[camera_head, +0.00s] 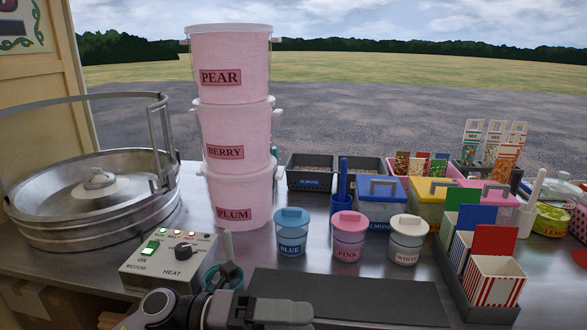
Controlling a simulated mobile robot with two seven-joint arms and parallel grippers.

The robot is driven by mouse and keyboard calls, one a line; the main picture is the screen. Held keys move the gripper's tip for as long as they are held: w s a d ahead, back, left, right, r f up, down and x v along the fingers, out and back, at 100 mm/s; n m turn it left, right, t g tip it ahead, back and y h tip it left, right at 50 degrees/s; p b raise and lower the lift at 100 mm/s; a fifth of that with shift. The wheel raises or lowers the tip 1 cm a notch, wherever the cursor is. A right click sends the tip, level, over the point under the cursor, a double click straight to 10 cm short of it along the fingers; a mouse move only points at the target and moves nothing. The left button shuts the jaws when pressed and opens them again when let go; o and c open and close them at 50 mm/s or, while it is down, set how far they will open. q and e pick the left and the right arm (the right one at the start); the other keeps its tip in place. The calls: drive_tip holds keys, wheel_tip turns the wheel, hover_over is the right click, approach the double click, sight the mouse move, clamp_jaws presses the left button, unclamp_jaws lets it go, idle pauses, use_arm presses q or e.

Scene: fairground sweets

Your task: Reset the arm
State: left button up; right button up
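My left gripper (285,311) shows at the bottom of the head view, low in front of the counter's near edge. Its arm comes in from the lower left and the gripper points right. Its fingers are seen side-on, so I cannot tell whether they are apart. I see nothing clearly held in it. My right gripper is out of view.
A control box (168,262) and a teal-rimmed cup (222,276) stand close behind my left gripper. A dark mat (350,298) lies to its right. Stacked pink tubs (240,200), lidded jars (349,236) and a striped-box rack (470,298) stand beyond.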

use_arm(q)
drive_tip(key=w+a+f+n+t+y+p, duration=0.1)
drive_tip(key=a+f+n+t+y, duration=0.45)
drive_tip(key=n+t, duration=0.6)
drive_tip(key=w+a+f+n+t+y+p, duration=0.1)
drive_tip(key=a+f+n+t+y, duration=0.45)
drive_tip(key=n, duration=1.15)
drive_tip(key=s+a+f+n+g+y, duration=0.2)
drive_tip(key=s+a+f+n, duration=0.2)
drive_tip(key=s+f, duration=0.3)
drive_tip(key=s+a+f+n+g+y+p, duration=0.1)
drive_tip(key=s+a+f+n+g+y, duration=0.2)
drive_tip(key=s+a+f+n, duration=0.2)
wheel_tip(320, 180, down, 4)
drive_tip(key=shift+s+r+n, duration=0.25)
drive_tip(key=shift+s+n, duration=0.1)
drive_tip(key=shift+s, duration=0.6)
